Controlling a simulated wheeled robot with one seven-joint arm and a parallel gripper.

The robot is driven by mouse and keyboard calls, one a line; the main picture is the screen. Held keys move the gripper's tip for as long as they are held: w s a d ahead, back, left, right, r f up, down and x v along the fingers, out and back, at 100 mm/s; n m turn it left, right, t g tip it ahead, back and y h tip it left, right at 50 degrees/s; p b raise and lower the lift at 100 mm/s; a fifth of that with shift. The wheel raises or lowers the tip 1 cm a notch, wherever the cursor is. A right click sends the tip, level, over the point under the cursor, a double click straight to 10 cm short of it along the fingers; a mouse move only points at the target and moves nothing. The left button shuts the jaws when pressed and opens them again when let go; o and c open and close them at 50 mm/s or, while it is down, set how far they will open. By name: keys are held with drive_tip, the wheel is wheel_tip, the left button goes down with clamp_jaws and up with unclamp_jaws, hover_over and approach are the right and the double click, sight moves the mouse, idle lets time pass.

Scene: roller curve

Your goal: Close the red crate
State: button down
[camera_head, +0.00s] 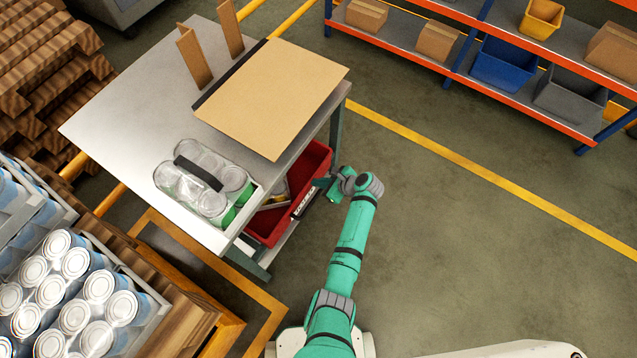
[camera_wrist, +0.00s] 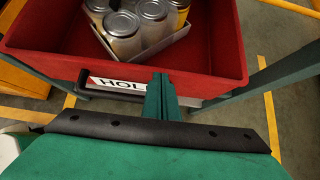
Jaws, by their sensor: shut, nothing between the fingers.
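The red crate (camera_head: 262,230) sits under the grey tabletop like a drawer and sticks out on its right side, so its inside shows. In the wrist view the red crate (camera_wrist: 222,85) is open at the top and holds a tray of cans (camera_wrist: 140,28). A white label with "HOL" (camera_wrist: 117,84) is on its front, above a dark handle bar. My gripper (camera_wrist: 160,85) is shut and empty, its fingertips close to the crate's front wall beside the label. I cannot tell whether they touch it. In the head view my gripper (camera_head: 322,184) is at the crate's outer side.
The table (camera_head: 130,110) carries a cardboard sheet (camera_head: 272,95) and a pack of jars (camera_head: 205,185). Table legs flank the crate. Stacked cans (camera_head: 75,290) stand at lower left, a shelf (camera_head: 490,90) at upper right. The floor right of my arm is clear.

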drive_tip(key=s+d+f+v, duration=0.1)
drive_tip(key=f+v, duration=0.1)
drive_tip(key=v, duration=1)
drive_tip(key=shift+s+d+r, duration=0.2)
drive_tip(key=shift+s+d, duration=0.1)
drive_tip(key=shift+d, duration=0.15)
drive_tip(key=shift+f, duration=0.1)
